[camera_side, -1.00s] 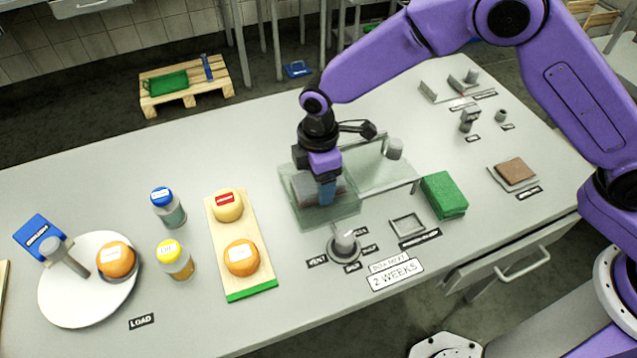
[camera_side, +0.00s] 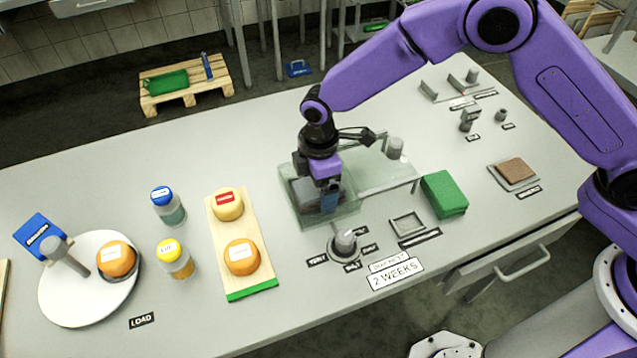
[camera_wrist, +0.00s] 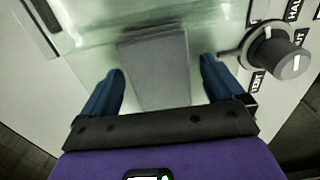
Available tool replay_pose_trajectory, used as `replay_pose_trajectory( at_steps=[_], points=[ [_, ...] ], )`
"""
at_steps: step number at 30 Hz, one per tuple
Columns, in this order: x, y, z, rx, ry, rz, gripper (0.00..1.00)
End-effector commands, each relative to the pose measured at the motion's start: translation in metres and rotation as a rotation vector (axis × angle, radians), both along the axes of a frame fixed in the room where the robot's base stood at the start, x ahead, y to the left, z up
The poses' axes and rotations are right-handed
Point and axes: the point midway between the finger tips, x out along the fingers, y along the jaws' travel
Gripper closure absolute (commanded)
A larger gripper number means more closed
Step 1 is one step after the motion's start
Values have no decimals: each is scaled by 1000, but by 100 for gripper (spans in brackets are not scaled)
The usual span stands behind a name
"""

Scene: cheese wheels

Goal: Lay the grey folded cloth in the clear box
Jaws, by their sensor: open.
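The grey folded cloth (camera_wrist: 158,68) lies inside the clear box (camera_side: 346,213). In the side view the cloth (camera_side: 304,188) is partly hidden behind my gripper and the box's see-through wall. My gripper (camera_side: 329,200) reaches down into the box over the cloth. In the wrist view my gripper (camera_wrist: 160,88) has its blue fingers spread, one on each side of the cloth, with gaps between them and it. The box's clear lid (camera_side: 385,172) stands open to the right of the box.
A knob (camera_side: 345,240) sits just in front of the box and also shows in the wrist view (camera_wrist: 278,52). A green block (camera_side: 444,194) lies to the right. A board (camera_side: 250,282) with two cheese wheels lies to the left. The table's back left is clear.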

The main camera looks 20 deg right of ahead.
Motion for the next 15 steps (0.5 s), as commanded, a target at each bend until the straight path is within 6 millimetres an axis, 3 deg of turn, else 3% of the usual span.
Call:
replay_pose_trajectory(
  at_steps=[15],
  points=[
    [1, 0, 91, 2, -3, 0, 5]
  ],
)
